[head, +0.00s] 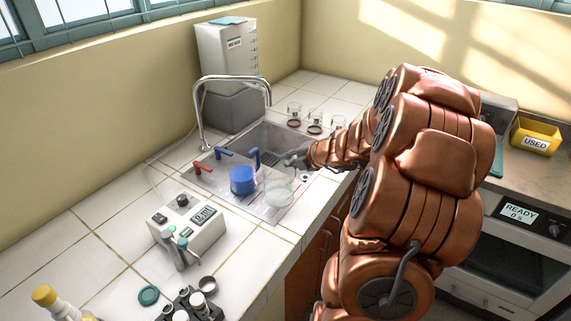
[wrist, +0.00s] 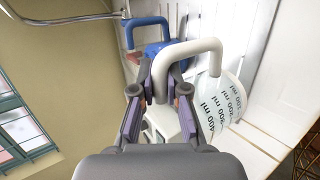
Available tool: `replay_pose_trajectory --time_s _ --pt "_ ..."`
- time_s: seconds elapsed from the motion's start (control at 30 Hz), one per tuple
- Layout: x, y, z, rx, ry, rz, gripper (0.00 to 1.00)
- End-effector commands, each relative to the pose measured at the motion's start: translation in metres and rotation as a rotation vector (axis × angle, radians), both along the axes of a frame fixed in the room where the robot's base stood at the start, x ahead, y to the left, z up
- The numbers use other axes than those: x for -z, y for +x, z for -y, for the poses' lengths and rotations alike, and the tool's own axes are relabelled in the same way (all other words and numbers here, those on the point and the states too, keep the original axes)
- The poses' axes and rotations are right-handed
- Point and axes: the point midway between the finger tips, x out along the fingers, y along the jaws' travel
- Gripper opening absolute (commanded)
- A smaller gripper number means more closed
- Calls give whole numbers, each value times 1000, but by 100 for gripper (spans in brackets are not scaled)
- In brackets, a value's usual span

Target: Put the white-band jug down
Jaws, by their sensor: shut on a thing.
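The white-band jug (head: 279,191) is clear with a white handle, and stands over the drainboard beside the sink, right of the blue jug (head: 242,180). I cannot tell whether its base touches the surface. My gripper (head: 297,161) is at its far right side. In the wrist view my gripper (wrist: 164,88) is shut on the white handle (wrist: 187,50), whose end sits between the fingers. The jug's body (wrist: 224,101), with "ml" marks, is to the right and looks upright in the head view. The blue jug (wrist: 157,50) shows just behind the handle.
The steel sink (head: 262,140) and tap (head: 203,115) lie behind the jugs. Several glass beakers (head: 315,122) stand beyond the sink. A white meter (head: 190,228) with tubes is at front left. Bare white tiles (head: 262,232) lie in front of the drainboard.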

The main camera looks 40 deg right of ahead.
Motion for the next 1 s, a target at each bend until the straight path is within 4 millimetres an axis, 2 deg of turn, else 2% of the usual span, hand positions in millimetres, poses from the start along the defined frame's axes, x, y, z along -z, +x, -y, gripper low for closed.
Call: replay_pose_trajectory --time_s 0.1,0.27,0.6,1.0 --pt "0 16 3 -1 -4 0 0" --pt "2 25 4 0 -1 -1 0" --pt "34 26 5 1 -1 0 0" --pt "38 26 5 0 -1 1 0"
